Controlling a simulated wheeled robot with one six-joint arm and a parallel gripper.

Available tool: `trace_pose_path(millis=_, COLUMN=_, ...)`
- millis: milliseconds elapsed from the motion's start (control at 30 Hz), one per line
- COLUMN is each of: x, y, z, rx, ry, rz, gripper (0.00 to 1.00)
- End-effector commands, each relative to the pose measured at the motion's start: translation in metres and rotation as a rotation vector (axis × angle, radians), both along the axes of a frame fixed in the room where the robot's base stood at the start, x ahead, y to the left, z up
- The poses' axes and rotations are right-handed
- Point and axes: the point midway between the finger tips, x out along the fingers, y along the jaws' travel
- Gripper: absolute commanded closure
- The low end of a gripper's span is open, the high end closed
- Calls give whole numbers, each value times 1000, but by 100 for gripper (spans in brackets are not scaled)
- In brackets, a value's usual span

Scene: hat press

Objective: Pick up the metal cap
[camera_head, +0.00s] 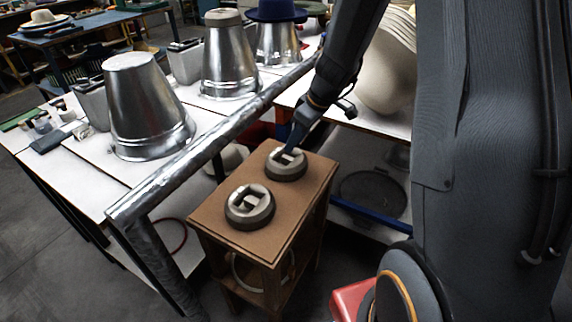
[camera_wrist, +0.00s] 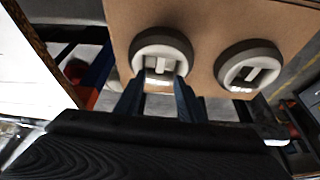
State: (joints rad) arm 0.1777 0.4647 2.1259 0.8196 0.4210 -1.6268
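Two round grey metal caps, each with a recessed centre and a crossbar, sit on a small brown wooden stand (camera_head: 290,205). The nearer cap (camera_head: 250,206) lies at the stand's front left and shows at right in the wrist view (camera_wrist: 248,66). The farther cap (camera_head: 285,165) is at the back; it shows left of centre in the wrist view (camera_wrist: 162,43). My gripper (camera_head: 291,146) is down at the farther cap. In the wrist view, its two dark fingers (camera_wrist: 159,84) stand apart, on either side of that cap's bar. Whether they touch it is unclear.
A metal rail (camera_head: 215,145) runs along the white worktable left of the stand. Large shiny metal cones (camera_head: 147,105) stand on that table. A pale rounded form (camera_head: 388,70) is behind my arm. A red object (camera_head: 352,300) lies at lower right.

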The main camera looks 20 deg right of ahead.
Motion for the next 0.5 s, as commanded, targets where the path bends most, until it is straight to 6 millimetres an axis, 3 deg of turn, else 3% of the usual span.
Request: trace_pose_path(millis=500, x=13, y=13, z=-47, rx=0, ry=4, rz=1, gripper=64)
